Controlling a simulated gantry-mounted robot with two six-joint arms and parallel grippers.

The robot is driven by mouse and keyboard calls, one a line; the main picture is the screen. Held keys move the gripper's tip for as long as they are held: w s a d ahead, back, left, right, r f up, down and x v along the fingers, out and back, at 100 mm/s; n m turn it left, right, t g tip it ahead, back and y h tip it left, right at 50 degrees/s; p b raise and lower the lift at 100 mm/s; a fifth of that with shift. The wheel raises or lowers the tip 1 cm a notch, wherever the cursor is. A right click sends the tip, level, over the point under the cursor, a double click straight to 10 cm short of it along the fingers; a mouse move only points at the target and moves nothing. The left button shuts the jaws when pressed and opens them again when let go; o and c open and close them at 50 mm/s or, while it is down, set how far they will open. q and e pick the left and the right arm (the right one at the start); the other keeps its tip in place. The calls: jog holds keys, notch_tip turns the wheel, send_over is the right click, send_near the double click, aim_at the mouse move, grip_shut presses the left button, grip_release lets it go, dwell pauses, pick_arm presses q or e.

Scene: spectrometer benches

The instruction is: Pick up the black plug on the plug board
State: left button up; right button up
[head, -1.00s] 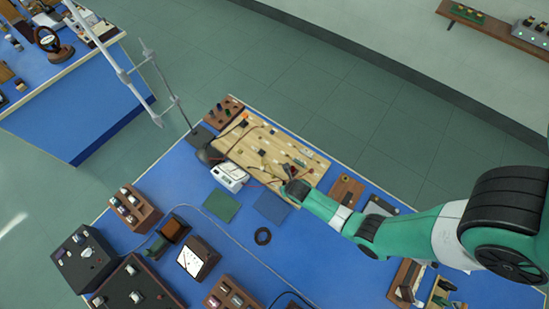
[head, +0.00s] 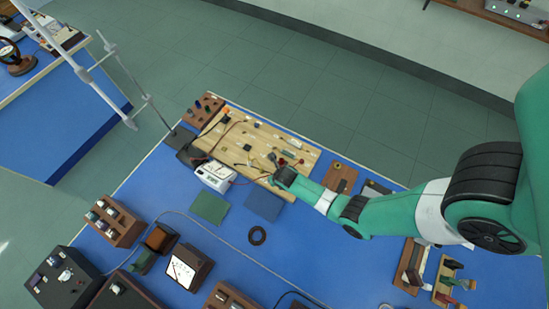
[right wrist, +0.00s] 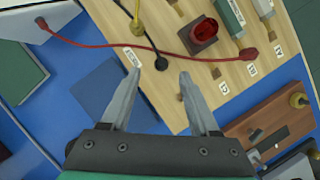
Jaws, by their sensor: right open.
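The light wooden plug board (head: 222,140) lies on the blue bench; its edge also shows in the right wrist view (right wrist: 205,112). In the right wrist view a black plug (right wrist: 160,63) on a black cable sits at the board's near edge. My right gripper (right wrist: 160,73) is open, its two fingertips apart with the plug appearing between them, slightly beyond the tips. It is empty; I cannot tell its height above the plug. In the head view the right gripper (head: 273,163) is over the board's near edge, and the plug is too small to make out. My left gripper is not in view.
A red cable (right wrist: 125,43) crosses beside the black plug. A red socket piece (right wrist: 203,32) and a yellow plug (right wrist: 136,26) are close by. A white meter box (head: 214,176), a blue mat (head: 263,204) and a green mat (head: 209,208) lie near the board.

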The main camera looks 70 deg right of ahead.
jog(key=b+x, duration=0.2)
jog(key=x, duration=0.2)
jog(key=shift+d+f+b, duration=0.1)
jog(key=shift+d+b, duration=0.05)
jog(key=shift+b, duration=0.2)
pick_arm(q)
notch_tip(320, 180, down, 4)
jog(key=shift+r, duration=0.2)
pick_arm(e)
grip_shut()
